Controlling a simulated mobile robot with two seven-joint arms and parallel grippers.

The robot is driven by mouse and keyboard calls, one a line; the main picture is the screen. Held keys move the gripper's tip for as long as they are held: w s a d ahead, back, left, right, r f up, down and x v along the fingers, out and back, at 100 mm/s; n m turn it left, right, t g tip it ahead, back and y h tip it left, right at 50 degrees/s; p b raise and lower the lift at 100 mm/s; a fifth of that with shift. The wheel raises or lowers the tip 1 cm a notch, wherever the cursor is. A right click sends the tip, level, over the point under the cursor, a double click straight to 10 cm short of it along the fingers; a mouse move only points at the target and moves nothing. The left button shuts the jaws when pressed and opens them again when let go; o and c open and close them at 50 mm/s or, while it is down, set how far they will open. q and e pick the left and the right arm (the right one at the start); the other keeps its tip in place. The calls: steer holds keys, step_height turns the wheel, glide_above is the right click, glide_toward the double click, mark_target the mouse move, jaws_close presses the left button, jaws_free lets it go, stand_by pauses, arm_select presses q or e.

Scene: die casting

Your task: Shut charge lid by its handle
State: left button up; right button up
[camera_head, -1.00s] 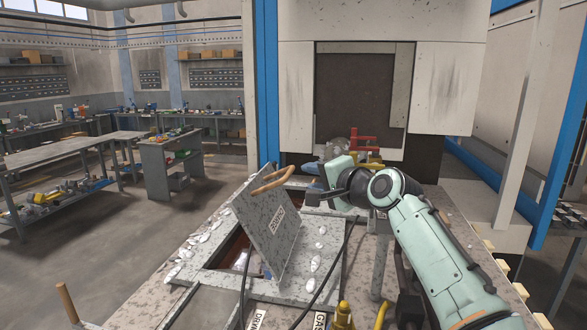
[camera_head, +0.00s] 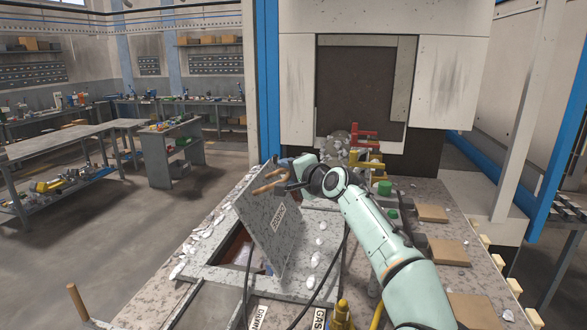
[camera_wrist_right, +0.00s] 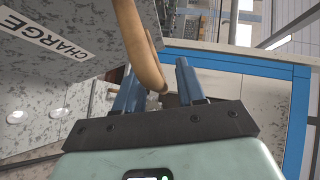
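The charge lid (camera_head: 268,232) is a speckled grey plate with a CHARGE label, standing tilted open over a dark opening in the bench top. It also fills the upper left of the right wrist view (camera_wrist_right: 85,25). Its tan curved handle (camera_head: 268,185) is at the lid's upper edge. My right gripper (camera_head: 285,172) is at the handle. In the right wrist view its two blue fingers (camera_wrist_right: 158,85) are apart, with the handle (camera_wrist_right: 143,50) between them and a gap visible on the right finger's side. My left gripper is not in view.
A second lid labelled DRAWN (camera_head: 180,308) lies in front, with an upright wooden handle (camera_head: 76,300). Dark cables run beside the charge opening. Yellow fittings (camera_head: 341,315) stand at the front. Red and yellow valves (camera_head: 365,150) are behind the gripper.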

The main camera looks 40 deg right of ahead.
mark_target(261, 175)
steer(key=shift+s, duration=0.1)
jaws_close()
steer(key=shift+w+a+f+n+g, duration=0.1)
steer(key=shift+w+a+n+g, duration=0.2)
steer(key=shift+w+a, duration=0.45)
steer(key=shift+w+d, duration=0.1)
steer(key=shift+w+a+f+n+g, duration=0.2)
steer(key=shift+w+a+n+g, duration=0.15)
steer(key=shift+w+a, duration=0.35)
steer(key=shift+d, duration=0.1)
steer(key=shift+w+a+f+g, duration=0.2)
steer(key=shift+w+a, duration=0.1)
steer(key=shift+w, duration=0.1)
steer(key=shift+w+a+f+g, duration=0.1)
steer(key=shift+w+a+g, duration=0.05)
steer(key=shift+w+a, duration=0.2)
steer(key=shift+w+n, duration=0.15)
steer(key=shift+n, duration=0.1)
